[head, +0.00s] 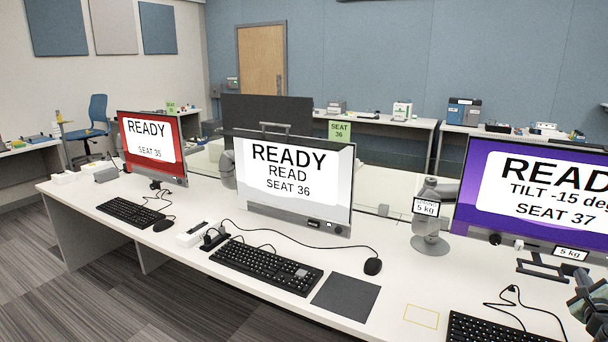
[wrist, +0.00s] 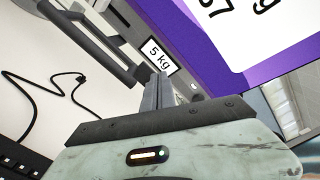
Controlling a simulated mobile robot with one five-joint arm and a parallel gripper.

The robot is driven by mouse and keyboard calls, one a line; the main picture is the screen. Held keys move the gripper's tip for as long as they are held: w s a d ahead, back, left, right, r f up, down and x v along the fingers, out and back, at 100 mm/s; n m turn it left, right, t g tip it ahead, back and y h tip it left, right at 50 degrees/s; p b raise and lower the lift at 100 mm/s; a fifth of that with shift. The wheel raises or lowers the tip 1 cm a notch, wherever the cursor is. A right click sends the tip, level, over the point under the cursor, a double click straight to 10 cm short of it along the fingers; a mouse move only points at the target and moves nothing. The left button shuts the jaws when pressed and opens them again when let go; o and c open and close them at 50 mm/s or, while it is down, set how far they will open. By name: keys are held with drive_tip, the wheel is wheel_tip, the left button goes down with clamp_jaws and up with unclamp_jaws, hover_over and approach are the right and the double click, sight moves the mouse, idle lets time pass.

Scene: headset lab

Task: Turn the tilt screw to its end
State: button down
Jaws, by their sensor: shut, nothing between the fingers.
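The seat 37 monitor (head: 540,190) stands at the right with a purple screen reading "TILT -15 deg". Its purple screen edge also shows in the wrist view (wrist: 240,73), tilted in the picture. A "5 kg" label (wrist: 160,56) is on its lower edge, just beyond my fingertips. My gripper (wrist: 158,92) is shut and empty, its fingers pointing up towards the lower bezel. I cannot tell whether they touch it. In the head view part of my gripper (head: 592,296) shows at the right edge, below the monitor. I cannot make out the tilt screw in either view.
A grey monitor stand (head: 430,238) with a "5 kg" tag stands left of the seat 37 monitor. A keyboard (head: 490,328) and loose cable (head: 515,305) lie in front.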

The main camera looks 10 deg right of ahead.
sight(569, 270)
drive_tip(key=v, duration=0.3)
drive_tip(key=shift+a+f, duration=0.1)
drive_tip(key=w+d+f+b, duration=0.1)
drive_tip(key=w+d, duration=0.1)
drive_tip(key=w, duration=0.1)
drive_tip(key=w+d+f+b, duration=0.1)
drive_tip(key=w, duration=0.1)
drive_tip(key=shift+w+f+b, duration=0.25)
drive_tip(key=shift+f+b, duration=0.05)
drive_tip(key=shift+b, duration=0.05)
idle(0.4)
drive_tip(key=shift+s, duration=0.1)
idle(0.3)
